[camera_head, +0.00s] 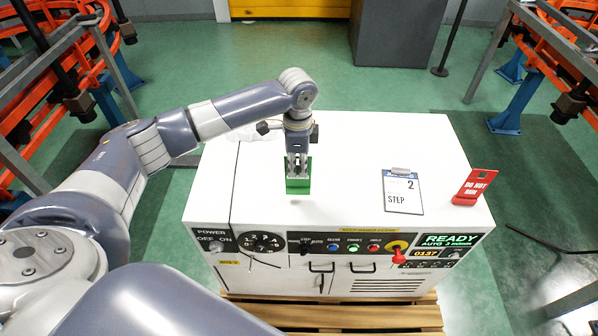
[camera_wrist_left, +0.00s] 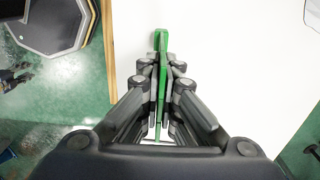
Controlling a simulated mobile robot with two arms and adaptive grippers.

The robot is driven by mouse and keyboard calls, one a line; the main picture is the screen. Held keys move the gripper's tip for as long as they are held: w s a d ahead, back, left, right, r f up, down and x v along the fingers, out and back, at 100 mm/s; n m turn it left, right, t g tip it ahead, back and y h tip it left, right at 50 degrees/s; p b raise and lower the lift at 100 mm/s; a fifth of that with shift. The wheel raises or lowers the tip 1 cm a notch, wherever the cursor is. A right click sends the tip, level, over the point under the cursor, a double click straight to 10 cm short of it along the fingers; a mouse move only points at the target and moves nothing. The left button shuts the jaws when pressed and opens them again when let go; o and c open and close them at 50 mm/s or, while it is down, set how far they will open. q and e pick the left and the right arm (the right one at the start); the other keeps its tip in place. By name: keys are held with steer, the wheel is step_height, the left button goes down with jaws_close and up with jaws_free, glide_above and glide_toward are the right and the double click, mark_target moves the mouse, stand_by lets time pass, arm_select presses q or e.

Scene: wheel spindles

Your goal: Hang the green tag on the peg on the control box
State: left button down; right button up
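The green tag (camera_head: 299,185) hangs upright below my left gripper (camera_head: 297,158), over the white top of the control box (camera_head: 345,135). In the left wrist view the fingers (camera_wrist_left: 161,75) are shut on the tag (camera_wrist_left: 160,41), which shows edge-on as a thin green strip between them. I cannot tell whether the tag's lower edge touches the box top. The front panel carries a dial, buttons and a red piece (camera_head: 398,257) at a yellow disc. I cannot make out the peg for certain. My right gripper is not in view.
A clipboard (camera_head: 402,192) marked STEP lies on the box top, right of the tag. A red "DO NOT RUN" sign (camera_head: 474,185) stands at the right edge. The middle of the top is clear. Orange racks (camera_head: 562,60) stand at both sides.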

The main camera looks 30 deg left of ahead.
mark_target(299, 188)
arm_select(q)
step_height(299, 188, down, 2)
steer(key=shift+s+d+f+p, duration=0.1)
steer(key=shift+s+p, duration=0.05)
steer(key=shift+p, duration=0.45)
steer(key=shift+d+f, duration=0.1)
steer(key=shift+f, duration=0.25)
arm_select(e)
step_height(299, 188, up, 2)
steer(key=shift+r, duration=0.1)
arm_select(q)
steer(key=shift+f, duration=0.2)
steer(key=c, duration=1.8)
jaws_free()
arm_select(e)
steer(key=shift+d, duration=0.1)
